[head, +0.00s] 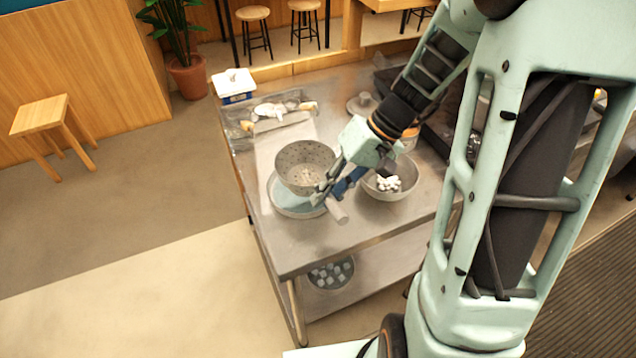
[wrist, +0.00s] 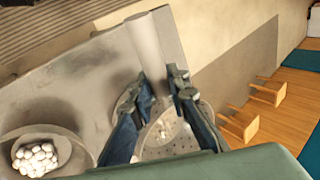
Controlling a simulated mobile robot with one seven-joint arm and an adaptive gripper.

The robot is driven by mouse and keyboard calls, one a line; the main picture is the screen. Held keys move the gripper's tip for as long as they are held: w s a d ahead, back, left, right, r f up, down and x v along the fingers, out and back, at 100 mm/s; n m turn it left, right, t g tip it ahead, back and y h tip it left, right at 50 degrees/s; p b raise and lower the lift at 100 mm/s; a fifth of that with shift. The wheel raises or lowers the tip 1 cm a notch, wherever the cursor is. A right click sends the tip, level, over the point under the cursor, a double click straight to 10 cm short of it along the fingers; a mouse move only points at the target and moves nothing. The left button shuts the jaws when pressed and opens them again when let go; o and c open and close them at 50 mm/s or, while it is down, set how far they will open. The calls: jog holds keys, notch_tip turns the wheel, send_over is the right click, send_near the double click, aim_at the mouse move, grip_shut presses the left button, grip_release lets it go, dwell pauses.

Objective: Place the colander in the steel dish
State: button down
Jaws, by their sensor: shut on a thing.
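In the wrist view the handle (wrist: 146,42) runs up from between the fingers of my gripper (wrist: 160,90), and the colander's holes (wrist: 172,134) show below, partly hidden by the fingers.
A grey bowl (head: 393,192) with white pieces stands right of the dish. A tray (head: 277,122) with utensils and a blue-white box (head: 234,86) are at the back of the steel table (head: 320,246). The table's front is clear. A pot (head: 331,274) sits on the lower shelf.

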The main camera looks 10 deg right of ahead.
jog(key=shift+w+a+f, duration=0.25)
jog(key=shift+w+f, duration=0.05)
jog(key=shift+f, duration=0.2)
jog(key=shift+w+a+f, duration=0.25)
jog(key=shift+w+f, duration=0.05)
jog(key=shift+f, duration=1.65)
jog(key=shift+f+b, duration=0.2)
jog(key=shift+b, duration=0.1)
jog(key=c, duration=1.8)
grip_release()
jog(key=shift+r, duration=0.1)
jog(key=shift+c, duration=0.2)
jog(key=shift+r+p, duration=0.25)
jog(key=shift+p, duration=0.15)
jog(key=s+v, duration=0.1)
jog(key=v, duration=1)
jog(key=shift+w+d+r, duration=0.25)
jog(key=shift+w+r, duration=0.1)
jog(key=shift+w, duration=0.15)
